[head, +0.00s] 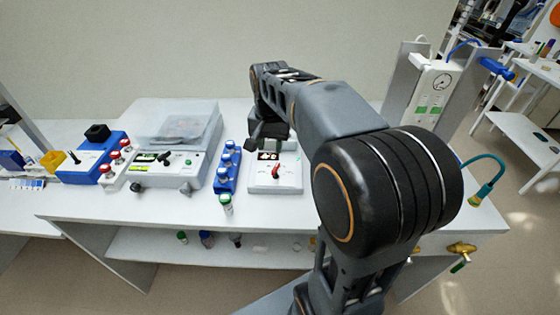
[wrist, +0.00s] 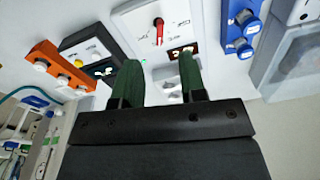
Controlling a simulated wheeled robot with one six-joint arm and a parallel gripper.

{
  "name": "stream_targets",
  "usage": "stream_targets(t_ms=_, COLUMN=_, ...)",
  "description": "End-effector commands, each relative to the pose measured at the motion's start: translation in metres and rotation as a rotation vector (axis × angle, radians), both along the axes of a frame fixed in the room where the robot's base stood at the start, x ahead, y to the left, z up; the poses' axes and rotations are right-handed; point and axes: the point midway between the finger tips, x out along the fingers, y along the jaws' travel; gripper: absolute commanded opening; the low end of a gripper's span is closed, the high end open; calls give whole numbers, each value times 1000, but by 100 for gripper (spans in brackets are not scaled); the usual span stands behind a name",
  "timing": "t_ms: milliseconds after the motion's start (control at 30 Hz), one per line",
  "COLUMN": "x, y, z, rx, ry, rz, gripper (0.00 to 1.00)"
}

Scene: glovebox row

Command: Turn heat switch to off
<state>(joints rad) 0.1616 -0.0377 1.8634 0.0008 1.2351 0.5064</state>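The heat switch seems to be the red lever (head: 275,172) on the front of a white box (head: 288,182) on the bench. In the wrist view the red lever (wrist: 159,31) stands on a white panel (wrist: 130,22), with small markings around it that are too small to read. A dark display sits beside the lever. My gripper (head: 268,132) is above and behind the lever in the head view. In the wrist view my gripper (wrist: 159,66) shows two green fingers spread apart with nothing between them. The lever is beyond the fingertips, apart from them.
The wrist view shows an orange strip (wrist: 62,66) with white knobs and a dark box (wrist: 92,47). A gauge panel (head: 433,88) stands right.

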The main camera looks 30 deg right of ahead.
Motion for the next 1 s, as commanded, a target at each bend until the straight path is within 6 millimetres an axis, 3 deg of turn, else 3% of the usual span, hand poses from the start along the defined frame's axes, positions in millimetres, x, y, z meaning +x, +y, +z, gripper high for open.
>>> stream_targets(t_ms=100, x=23, y=-21, z=6, rx=13, ry=44, rz=-133, gripper=38)
stream_targets(t_ms=333, x=39, y=-37, z=-4, rx=22, ry=81, rz=-245, gripper=38)
stream_targets(t_ms=800, x=39, y=-37, z=-89, rx=22, ry=82, rz=-247, gripper=38)
stream_targets(t_ms=1000, x=39, y=-37, z=-115, rx=22, ry=81, rz=-246, gripper=38)
